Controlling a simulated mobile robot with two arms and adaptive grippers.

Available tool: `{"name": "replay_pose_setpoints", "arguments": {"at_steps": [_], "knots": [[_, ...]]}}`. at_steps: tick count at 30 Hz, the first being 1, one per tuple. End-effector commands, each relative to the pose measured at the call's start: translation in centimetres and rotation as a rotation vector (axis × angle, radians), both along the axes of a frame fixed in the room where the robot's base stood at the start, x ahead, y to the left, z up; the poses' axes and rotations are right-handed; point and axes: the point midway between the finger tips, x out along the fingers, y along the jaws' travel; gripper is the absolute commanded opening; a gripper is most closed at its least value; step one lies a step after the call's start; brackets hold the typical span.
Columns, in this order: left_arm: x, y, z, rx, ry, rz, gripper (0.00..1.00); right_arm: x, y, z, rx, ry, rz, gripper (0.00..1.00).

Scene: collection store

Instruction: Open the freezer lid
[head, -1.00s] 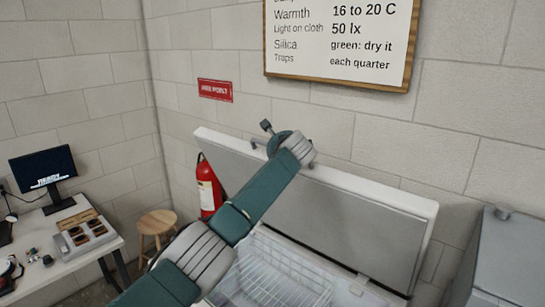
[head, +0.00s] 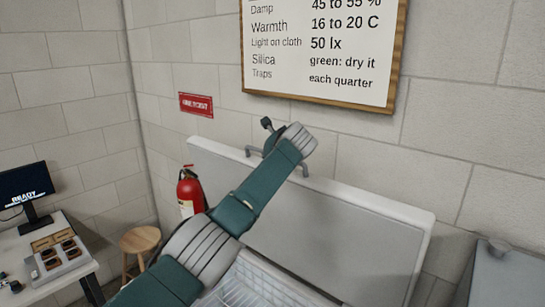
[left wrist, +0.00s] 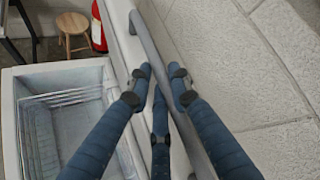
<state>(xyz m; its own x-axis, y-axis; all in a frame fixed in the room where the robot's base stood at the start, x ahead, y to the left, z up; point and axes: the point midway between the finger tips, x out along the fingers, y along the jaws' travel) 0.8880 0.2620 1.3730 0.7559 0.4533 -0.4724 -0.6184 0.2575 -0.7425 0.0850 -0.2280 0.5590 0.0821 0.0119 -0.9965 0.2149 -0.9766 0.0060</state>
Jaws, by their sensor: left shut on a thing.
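The freezer lid (head: 345,235) is raised and stands steeply tilted near the back wall, its inner face showing. The freezer body (left wrist: 60,120) is open beneath it, with a wire basket (head: 240,290) inside. The grey bar handle (left wrist: 160,55) runs along the lid's front edge, now at the top. My left gripper (left wrist: 163,82) is shut on this handle, with its fingers on either side of the bar. In the head view my left arm crosses the lid and hides most of the grip. My right gripper is in neither view.
A red fire extinguisher (head: 189,190) and a wooden stool (head: 140,240) stand left of the freezer. A desk (head: 85,262) with a monitor (head: 24,188) is at far left. A grey cabinet (head: 505,275) is at right. The block wall is close behind the lid.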

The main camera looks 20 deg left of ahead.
Motion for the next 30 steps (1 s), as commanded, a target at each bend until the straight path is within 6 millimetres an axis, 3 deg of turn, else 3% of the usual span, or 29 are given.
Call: {"name": "replay_pose_setpoints", "arguments": {"at_steps": [1, 2, 3, 17, 23, 30], "knots": [[0.0, 0.0, -0.2, 0.003, 0.004, -0.002, 0.00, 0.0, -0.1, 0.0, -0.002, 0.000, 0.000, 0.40], [0.0, 0.0, -0.2, 0.003, 0.004, -0.002, 0.23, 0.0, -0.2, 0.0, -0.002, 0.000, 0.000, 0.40], [0.0, 0.0, -0.2, 0.002, 0.004, -0.002, 0.28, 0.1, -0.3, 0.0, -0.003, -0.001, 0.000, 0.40], [-0.4, -0.4, 0.2, -0.001, 0.000, -0.002, 0.28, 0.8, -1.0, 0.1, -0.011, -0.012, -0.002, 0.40], [-2.3, -1.5, 1.4, -0.002, -0.003, -0.004, 0.28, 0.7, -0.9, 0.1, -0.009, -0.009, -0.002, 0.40], [-6.0, -3.6, 3.7, -0.001, -0.002, -0.004, 0.28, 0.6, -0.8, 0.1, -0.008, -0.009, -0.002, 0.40]]}}
